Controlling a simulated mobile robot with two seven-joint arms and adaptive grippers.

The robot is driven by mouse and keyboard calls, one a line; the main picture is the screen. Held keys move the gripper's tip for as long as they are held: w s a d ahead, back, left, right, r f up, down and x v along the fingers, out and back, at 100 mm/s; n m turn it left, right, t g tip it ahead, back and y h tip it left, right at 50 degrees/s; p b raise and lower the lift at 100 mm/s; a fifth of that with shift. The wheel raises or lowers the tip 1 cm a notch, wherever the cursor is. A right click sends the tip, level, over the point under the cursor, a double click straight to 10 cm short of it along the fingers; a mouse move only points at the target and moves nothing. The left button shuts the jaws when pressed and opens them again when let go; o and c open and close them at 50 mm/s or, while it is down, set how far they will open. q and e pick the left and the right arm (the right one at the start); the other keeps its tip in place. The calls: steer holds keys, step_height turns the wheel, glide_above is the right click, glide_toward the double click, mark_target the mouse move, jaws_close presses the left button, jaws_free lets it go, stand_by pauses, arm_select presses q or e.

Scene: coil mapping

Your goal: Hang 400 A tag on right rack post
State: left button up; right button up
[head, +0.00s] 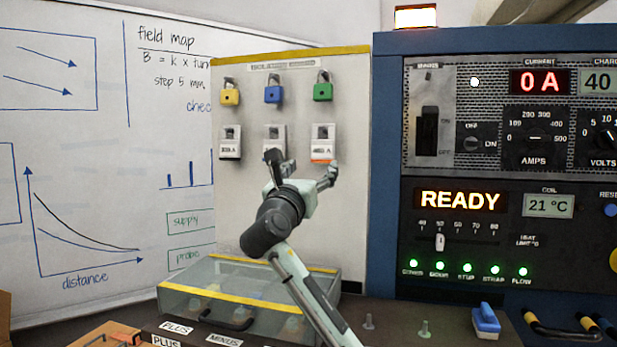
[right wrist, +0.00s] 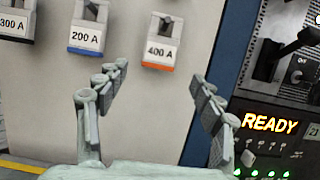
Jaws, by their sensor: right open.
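The 400 A tag (head: 322,148) hangs on the beige lockout board, rightmost in the row of tags, with an orange lower edge. It also shows in the right wrist view (right wrist: 161,50), above and between my fingers. My right gripper (head: 303,168) is open and empty, just below the tag and apart from it; its fingers also show in the right wrist view (right wrist: 158,100). The 200 A tag (right wrist: 87,36), with a blue edge, hangs to its left. The right rack post cannot be made out for certain; two small pegs (head: 424,329) stand on the dark bench. My left gripper is not in view.
Yellow, blue and green padlocks (head: 323,88) hang above the tags. A clear yellow-edged box (head: 205,275) stands below the board. The blue supply cabinet (head: 385,180) rises at the right. A blue clip-like block (head: 486,321) sits on the bench.

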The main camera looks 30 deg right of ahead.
mark_target(322, 149)
steer(key=x, duration=0.6)
steer(key=shift+d+r, duration=0.15)
steer(key=p+x, duration=0.2)
steer(key=x, duration=0.1)
steer(key=shift+w+d, duration=0.15)
steer(key=shift+w, duration=0.05)
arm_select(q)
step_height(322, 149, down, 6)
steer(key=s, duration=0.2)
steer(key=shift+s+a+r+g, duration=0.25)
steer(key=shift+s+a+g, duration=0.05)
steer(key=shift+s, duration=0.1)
arm_select(e)
steer(key=shift+w+d, duration=0.15)
steer(key=shift+d, duration=0.05)
steer(key=c, duration=0.9)
steer(key=shift+r, duration=0.25)
steer(key=shift+r, duration=0.3)
